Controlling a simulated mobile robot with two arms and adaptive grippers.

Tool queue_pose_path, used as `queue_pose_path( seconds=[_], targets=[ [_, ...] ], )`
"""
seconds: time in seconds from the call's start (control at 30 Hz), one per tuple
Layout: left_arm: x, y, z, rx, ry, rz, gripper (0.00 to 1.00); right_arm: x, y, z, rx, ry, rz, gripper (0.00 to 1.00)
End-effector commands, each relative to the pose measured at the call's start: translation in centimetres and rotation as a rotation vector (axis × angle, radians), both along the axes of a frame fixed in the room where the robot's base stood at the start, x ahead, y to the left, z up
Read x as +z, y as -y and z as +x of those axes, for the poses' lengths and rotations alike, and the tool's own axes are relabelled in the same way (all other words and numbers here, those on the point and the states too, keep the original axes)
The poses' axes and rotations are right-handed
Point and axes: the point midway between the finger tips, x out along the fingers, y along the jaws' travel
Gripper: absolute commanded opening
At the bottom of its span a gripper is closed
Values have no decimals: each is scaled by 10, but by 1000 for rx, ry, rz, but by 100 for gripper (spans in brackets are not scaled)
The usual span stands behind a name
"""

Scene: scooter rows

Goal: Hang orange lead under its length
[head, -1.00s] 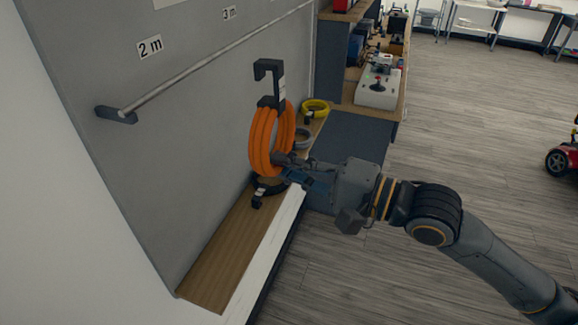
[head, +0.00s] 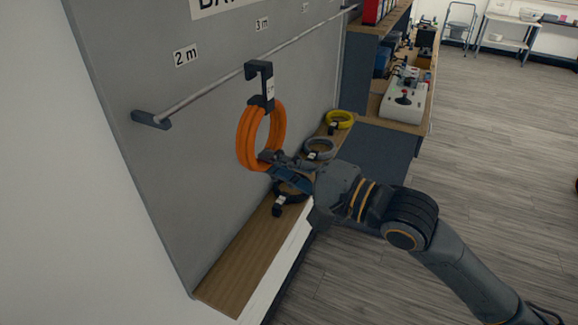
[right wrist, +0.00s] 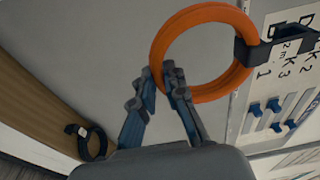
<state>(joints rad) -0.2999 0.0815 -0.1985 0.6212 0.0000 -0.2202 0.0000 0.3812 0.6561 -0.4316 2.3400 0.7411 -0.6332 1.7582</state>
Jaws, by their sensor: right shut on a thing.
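The orange lead (head: 245,138) is a coil hanging upright below a black hook (head: 260,82) with a white tag. My right gripper (head: 270,158) is shut on the coil's lower right side and holds it above the ledge. In the right wrist view the coil (right wrist: 212,90) passes between my fingers, and the tag seems to read 2 m. The hook overlaps the metal rail (head: 205,88); I cannot tell whether it touches it. A 2 m label (head: 186,55) is on the board left of the hook, a 3 m label (head: 262,24) above it. My left gripper is not in view.
Black (head: 288,192), grey (head: 320,149) and yellow (head: 340,120) coils lie on the wooden ledge (head: 237,262). Its near end is bare. A workbench (head: 402,122) with equipment stands beyond it. The floor at right is open.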

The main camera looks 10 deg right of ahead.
Motion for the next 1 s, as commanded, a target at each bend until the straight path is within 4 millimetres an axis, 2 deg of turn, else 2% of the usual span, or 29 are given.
queue_pose_path(
  seconds=[0.43, 0.9, 1.0],
  targets=[
    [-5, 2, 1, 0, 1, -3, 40, 2, -30, 21, 1, 6, 2, 0],
    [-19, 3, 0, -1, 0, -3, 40, 1, -60, 43, 2, 5, 2, 0],
    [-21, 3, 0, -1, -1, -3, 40, -7, -60, 43, 1, 1, 1, 0]
  ],
)
